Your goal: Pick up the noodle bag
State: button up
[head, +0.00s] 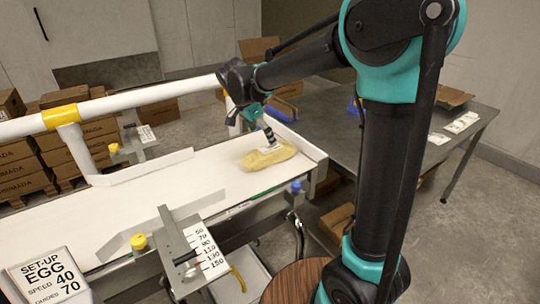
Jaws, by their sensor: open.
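The noodle bag (267,157) is a yellowish, elongated packet lying flat on the white belt (140,200), close to the belt's right end. My gripper (254,124) is above the bag at its far side, pointing down, with its fingers apart. One dark banded finger reaches down close to the bag's upper edge. I cannot tell whether it touches the bag. The other finger is to the left, above the belt.
White guide rails (130,238) stand along the belt. A white pipe (140,97) with a yellow collar runs behind it. A metal table (405,128) with small white packs is at the right. Stacked cartons (22,172) stand at the left. A set-up sign (47,277) is at the front left.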

aim_at(268, 148)
jog(key=x, duration=0.9)
jog(key=shift+s+a+f, duration=0.1)
jog(key=shift+s, duration=0.05)
jog(key=shift+c, duration=0.6)
jog(key=c, duration=1.8)
